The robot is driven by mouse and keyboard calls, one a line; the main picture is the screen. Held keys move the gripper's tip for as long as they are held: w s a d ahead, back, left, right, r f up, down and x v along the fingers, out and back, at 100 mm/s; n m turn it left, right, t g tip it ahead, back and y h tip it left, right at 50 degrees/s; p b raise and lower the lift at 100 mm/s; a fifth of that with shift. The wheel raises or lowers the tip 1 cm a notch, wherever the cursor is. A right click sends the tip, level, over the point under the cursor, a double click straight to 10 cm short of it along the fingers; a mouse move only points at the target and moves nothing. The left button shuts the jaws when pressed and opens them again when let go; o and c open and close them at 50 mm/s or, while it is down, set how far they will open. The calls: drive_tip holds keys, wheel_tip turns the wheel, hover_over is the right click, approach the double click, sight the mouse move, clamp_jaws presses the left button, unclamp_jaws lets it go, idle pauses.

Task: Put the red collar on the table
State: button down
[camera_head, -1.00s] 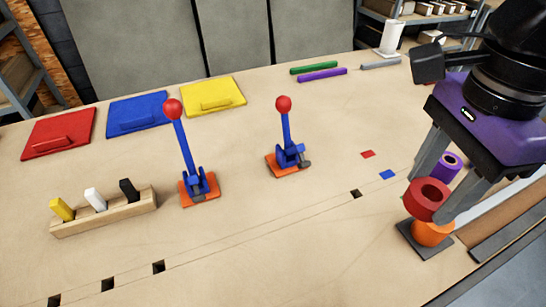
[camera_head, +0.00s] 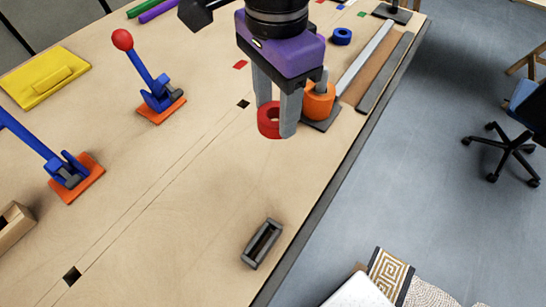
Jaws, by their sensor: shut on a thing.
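The red collar (camera_head: 267,126) is a short thick ring with its hole facing up. My gripper (camera_head: 276,121) points down and is shut on the collar, one finger on each side. The collar is low over the bare table (camera_head: 215,190), to the left of the post stand; I cannot tell whether it touches the wood. An orange collar (camera_head: 318,104) sits around a grey post (camera_head: 321,78) on a dark square base (camera_head: 327,122). My gripper hides part of what lies behind it.
A blue ring (camera_head: 342,36) lies further back. A dark open frame (camera_head: 262,243) lies near the table's front edge. Two lever clamps (camera_head: 160,97) (camera_head: 75,178) and a yellow panel (camera_head: 42,77) are at the left. The table between gripper and dark frame is clear.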

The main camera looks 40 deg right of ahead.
sight(275, 164)
wheel_tip(275, 164, down, 11)
drive_tip(key=b, duration=0.5)
drive_tip(key=shift+f, duration=0.15)
drive_tip(key=shift+f+b, duration=0.1)
drive_tip(key=shift+b, duration=0.3)
drive_tip(key=c, duration=0.7)
unclamp_jaws()
wheel_tip(275, 164, up, 12)
drive_tip(key=shift+r+p, duration=0.15)
drive_tip(key=shift+p, duration=0.55)
